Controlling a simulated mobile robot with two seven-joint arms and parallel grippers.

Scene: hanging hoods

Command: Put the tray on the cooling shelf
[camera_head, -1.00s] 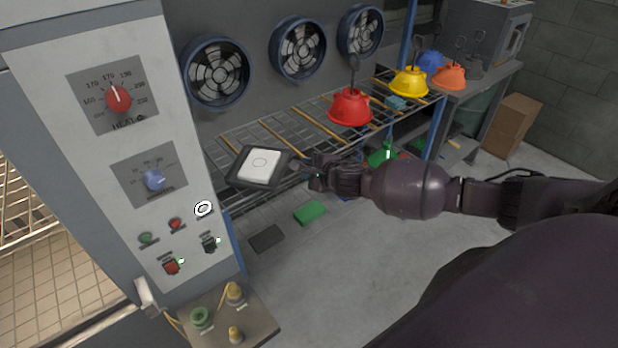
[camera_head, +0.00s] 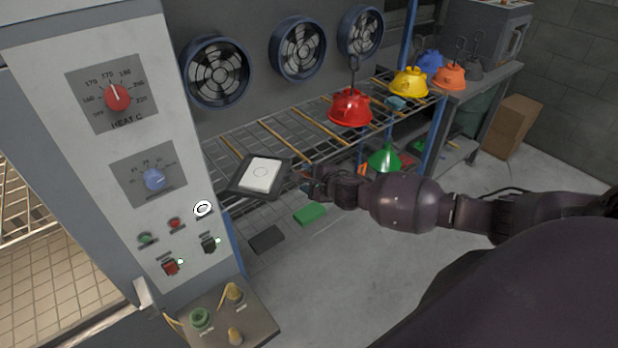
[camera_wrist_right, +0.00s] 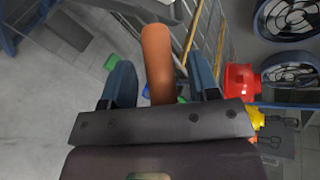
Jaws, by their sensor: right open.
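The tray (camera_head: 241,184) is a dark square plate with a white panel, at the near left end of the wire cooling shelf (camera_head: 297,154). It overlaps the shelf's front edge in the head view; I cannot tell how much of it rests on the wires. My right gripper (camera_head: 309,181) is just right of the tray. In the right wrist view the gripper (camera_wrist_right: 160,82) is open, its two blue-grey fingers standing apart on either side of an orange-brown handle (camera_wrist_right: 157,60). My left gripper is not in view.
A grey control panel (camera_head: 190,190) with knobs stands close on the left. Fans (camera_head: 217,72) line the wall behind the shelf. A red hood (camera_head: 350,107) and a yellow hood (camera_head: 409,82) sit farther along. A green hood (camera_head: 385,159) is lower down. Open floor lies in front.

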